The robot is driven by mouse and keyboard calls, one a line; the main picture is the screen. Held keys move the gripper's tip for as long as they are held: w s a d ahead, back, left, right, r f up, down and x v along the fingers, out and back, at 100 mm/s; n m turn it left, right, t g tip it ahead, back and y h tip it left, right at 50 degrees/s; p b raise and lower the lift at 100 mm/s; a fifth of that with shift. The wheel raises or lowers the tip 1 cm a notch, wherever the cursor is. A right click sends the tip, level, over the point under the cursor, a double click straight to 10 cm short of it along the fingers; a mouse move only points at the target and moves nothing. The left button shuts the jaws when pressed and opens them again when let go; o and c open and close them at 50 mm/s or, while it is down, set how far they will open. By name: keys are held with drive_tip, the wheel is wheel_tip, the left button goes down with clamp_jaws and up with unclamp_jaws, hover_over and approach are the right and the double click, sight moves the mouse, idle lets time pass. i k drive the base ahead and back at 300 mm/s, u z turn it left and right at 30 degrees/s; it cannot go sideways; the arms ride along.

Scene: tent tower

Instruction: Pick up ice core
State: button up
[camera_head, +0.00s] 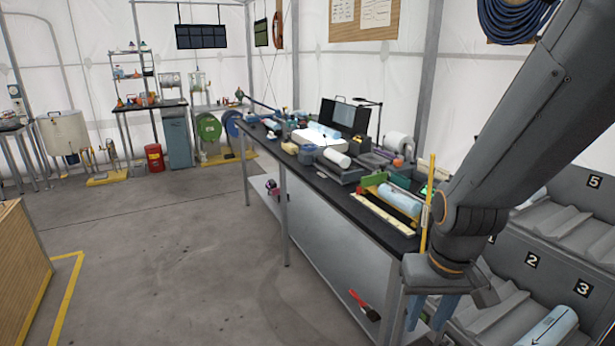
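A pale blue ice core (549,328) with a black arrow on it lies in the grey rack's compartment marked 3, at the lower right; the frame edge cuts it off. Another pale blue core (401,197) lies in a yellow and green tray on the long bench. My gripper (429,318) points down at the bench's near end, left of the rack. Its two blue fingers stand apart with nothing seen between them, so it looks open. The core in compartment 3 is right of my gripper, apart from it.
The long black bench (378,232) carries several pale cylinders, tools and a dark screen. The grey rack (508,262) has numbered compartments. A red-handled tool (364,304) lies on the bench's lower shelf. The grey floor (170,265) left of the bench is clear. A wooden crate (20,265) stands far left.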

sight(336, 136)
drive_tip(key=u, duration=0.85)
drive_tip(key=i, duration=1.7)
drive_tip(key=u, duration=0.3)
drive_tip(key=i, duration=1.75)
drive_tip(key=z, duration=1.25)
drive_tip(key=i, duration=1.2)
drive_tip(key=z, duration=0.8)
